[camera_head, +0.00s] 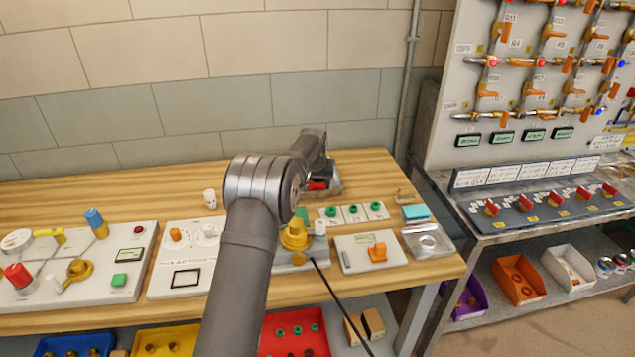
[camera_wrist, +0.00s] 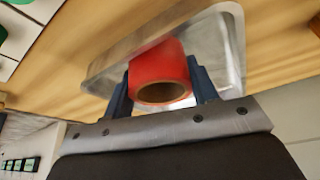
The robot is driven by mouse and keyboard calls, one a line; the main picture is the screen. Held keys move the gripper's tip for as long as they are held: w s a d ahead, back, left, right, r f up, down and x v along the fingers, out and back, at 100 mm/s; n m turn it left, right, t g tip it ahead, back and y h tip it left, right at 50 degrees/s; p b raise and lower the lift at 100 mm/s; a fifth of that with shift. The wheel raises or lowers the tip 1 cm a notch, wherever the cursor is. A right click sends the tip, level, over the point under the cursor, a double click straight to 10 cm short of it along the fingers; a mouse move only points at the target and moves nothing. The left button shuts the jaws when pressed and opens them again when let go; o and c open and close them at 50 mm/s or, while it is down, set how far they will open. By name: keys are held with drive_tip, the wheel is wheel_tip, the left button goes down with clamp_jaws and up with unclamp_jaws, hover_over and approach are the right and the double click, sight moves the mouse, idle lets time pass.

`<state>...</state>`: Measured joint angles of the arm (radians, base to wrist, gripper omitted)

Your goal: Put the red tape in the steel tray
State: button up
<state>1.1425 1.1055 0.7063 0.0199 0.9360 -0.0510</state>
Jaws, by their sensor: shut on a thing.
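The red tape (camera_wrist: 158,66) is a roll held between the two dark fingers of my gripper (camera_wrist: 160,84) in the wrist view. My gripper is shut on it. The steel tray (camera_wrist: 232,42) is a shallow grey metal tray just beyond the tape, and the tape overlaps it in this view. I cannot tell whether the tape touches the tray floor. In the head view the red tape (camera_head: 317,185) shows small below my gripper (camera_head: 318,180), in front of the tray (camera_head: 336,188) at the back of the wooden bench. My arm partly hides this spot.
A white cup (camera_head: 210,199) stands left of my arm. White panels with green knobs (camera_head: 353,211) lie in front of the tray. A teal block (camera_head: 415,212) and another metal dish (camera_head: 427,240) are at the bench's right end. The back left of the bench is clear.

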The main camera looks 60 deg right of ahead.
drive_tip(key=o, duration=1)
drive_tip(key=shift+f, duration=0.1)
drive_tip(key=v, duration=1.2)
drive_tip(key=shift+r, duration=0.2)
drive_tip(key=x, duration=1.2)
drive_tip(key=shift+r, duration=1.4)
